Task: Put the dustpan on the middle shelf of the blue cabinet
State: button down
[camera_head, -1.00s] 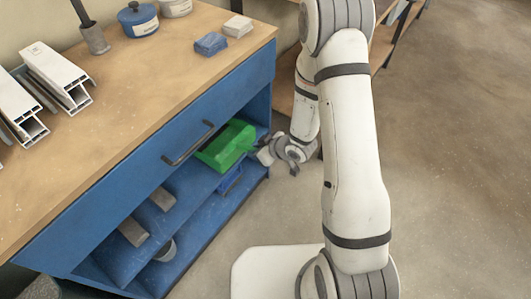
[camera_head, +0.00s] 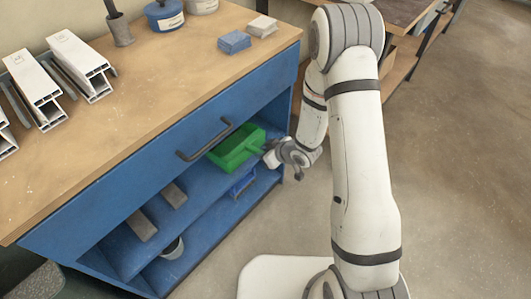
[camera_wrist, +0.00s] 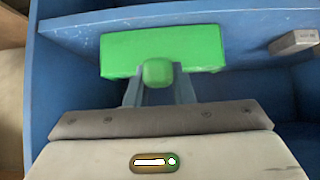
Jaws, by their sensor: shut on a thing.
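The green dustpan (camera_head: 234,151) is at the right part of the blue cabinet's (camera_head: 92,213) open front, below the drawer handle and over the middle shelf (camera_head: 150,242). My gripper (camera_head: 268,157) is shut on the dustpan's handle, on the right side of the pan. In the wrist view the dustpan (camera_wrist: 160,47) lies ahead, with its handle end (camera_wrist: 158,73) between my fingers (camera_wrist: 155,92). Whether the pan touches the shelf cannot be told.
Grey blocks (camera_head: 141,226) lie on the shelf further left; one block (camera_wrist: 294,41) shows in the wrist view. A blue box (camera_head: 243,184) and a pot (camera_head: 173,249) are on the lower shelf. The drawer handle (camera_head: 204,138) juts out. White profiles (camera_head: 80,62) lie on the benchtop.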

jog(key=c, duration=1.1)
grip_release()
jog(key=o, duration=1.1)
jog(key=s+d+r+p, duration=0.2)
jog(key=s+d+r, duration=0.1)
jog(key=s+d, duration=0.3)
jog(key=shift+s+d+r, duration=0.3)
jog(key=shift+s+d, duration=0.05)
jog(key=shift+d, duration=1)
